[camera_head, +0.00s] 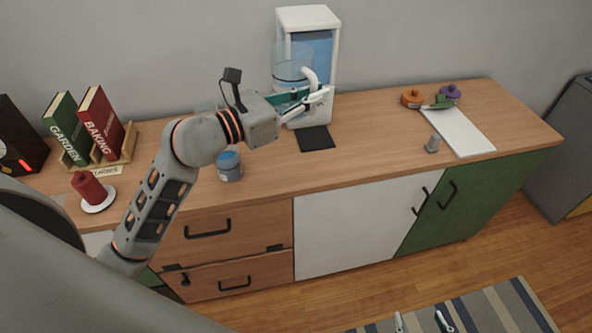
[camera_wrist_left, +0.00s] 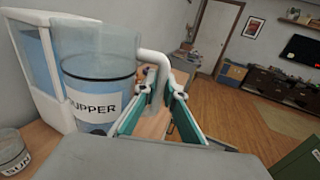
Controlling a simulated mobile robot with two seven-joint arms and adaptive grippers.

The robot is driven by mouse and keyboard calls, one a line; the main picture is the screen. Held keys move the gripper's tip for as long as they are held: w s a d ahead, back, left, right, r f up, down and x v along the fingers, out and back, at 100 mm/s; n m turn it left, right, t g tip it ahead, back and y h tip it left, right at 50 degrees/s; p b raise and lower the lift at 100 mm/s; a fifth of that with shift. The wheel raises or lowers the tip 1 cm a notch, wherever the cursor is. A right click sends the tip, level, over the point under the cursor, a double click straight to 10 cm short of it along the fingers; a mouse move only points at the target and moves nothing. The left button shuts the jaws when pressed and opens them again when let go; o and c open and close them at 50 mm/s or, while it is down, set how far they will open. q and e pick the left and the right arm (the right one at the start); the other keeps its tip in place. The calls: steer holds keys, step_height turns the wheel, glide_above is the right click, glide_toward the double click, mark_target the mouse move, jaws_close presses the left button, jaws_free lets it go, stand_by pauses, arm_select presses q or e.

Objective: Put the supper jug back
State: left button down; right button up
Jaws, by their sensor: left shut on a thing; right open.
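The supper jug (camera_head: 290,72) is clear with a white handle, and the wrist view shows the jug (camera_wrist_left: 90,85) with bluish contents and a partly cut-off label reading "UPPER". It appears upright, in front of a white stand with a blue panel (camera_head: 325,18); the stand is also in the wrist view (camera_wrist_left: 35,60). I cannot tell whether the jug rests on anything, as my gripper hides its lower part. My left gripper (camera_head: 318,99) is shut on the jug's handle, with its fingers either side of it in the wrist view (camera_wrist_left: 165,96). My right gripper (camera_head: 420,320) is open and empty at the bottom edge.
A black mat (camera_head: 317,138) lies before the stand. Books (camera_head: 100,123) and a red candle-like item (camera_head: 90,188) are further left.

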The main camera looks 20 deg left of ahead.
arm_select(q)
steer(key=shift+w+d, duration=0.15)
steer(key=shift+w, duration=0.05)
step_height(320, 180, down, 20)
steer(key=b, duration=0.7)
steer(key=shift+r, duration=0.25)
steer(key=shift+f, duration=0.1)
steer(key=c, duration=2.5)
jaws_free()
steer(key=shift+f, duration=0.15)
steer(key=shift+c, duration=0.2)
steer(key=o, duration=0.4)
steer(key=shift+o, duration=0.2)
arm_select(e)
step_height(320, 180, down, 7)
steer(key=d, duration=0.1)
steer(key=shift+s, duration=0.3)
